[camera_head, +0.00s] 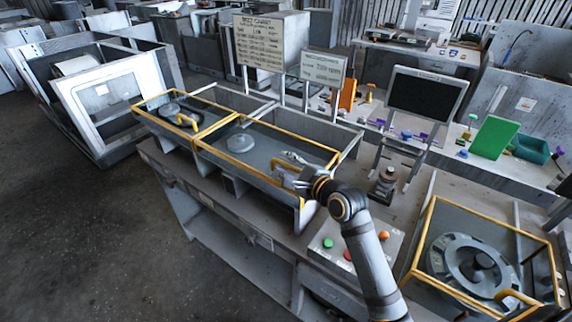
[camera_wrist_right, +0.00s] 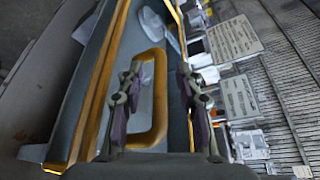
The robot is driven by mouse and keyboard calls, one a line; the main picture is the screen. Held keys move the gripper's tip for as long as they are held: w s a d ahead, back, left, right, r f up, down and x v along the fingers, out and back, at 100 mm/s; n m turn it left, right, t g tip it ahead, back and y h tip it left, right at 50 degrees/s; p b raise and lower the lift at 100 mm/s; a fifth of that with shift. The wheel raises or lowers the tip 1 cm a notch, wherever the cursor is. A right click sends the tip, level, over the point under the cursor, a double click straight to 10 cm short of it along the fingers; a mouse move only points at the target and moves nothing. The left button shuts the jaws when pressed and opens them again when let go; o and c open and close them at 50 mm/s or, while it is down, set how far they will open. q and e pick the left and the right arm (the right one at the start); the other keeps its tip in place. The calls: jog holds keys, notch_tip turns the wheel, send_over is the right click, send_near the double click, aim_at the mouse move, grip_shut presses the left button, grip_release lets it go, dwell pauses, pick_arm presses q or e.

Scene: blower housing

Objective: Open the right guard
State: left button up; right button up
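The right guard (camera_head: 262,148) of the paired station is a clear panel in a yellow frame, lying flat over its bay. Its yellow handle (camera_head: 283,178) is at the near right end, partly covered by my right gripper (camera_head: 300,183). In the right wrist view, my right gripper (camera_wrist_right: 164,100) is open with its fingers apart. The handle's outer bar (camera_wrist_right: 160,98) shows between the two fingers; contact cannot be told. The left guard (camera_head: 177,112), with its own yellow handle, also lies flat. My left gripper is not in view.
A separate yellow-framed guard (camera_head: 480,250) over a round part stands at the far right. A button box (camera_head: 355,245), a dark monitor (camera_head: 426,96) and sign boards (camera_head: 265,45) stand near the bench. The floor at the left is clear.

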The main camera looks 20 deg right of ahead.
aim_at(304, 158)
jog(key=shift+w, duration=0.15)
jog(key=shift+a, duration=0.1)
jog(key=shift+c, duration=0.9)
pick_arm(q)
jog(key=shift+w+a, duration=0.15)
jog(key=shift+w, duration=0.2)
pick_arm(e)
grip_shut()
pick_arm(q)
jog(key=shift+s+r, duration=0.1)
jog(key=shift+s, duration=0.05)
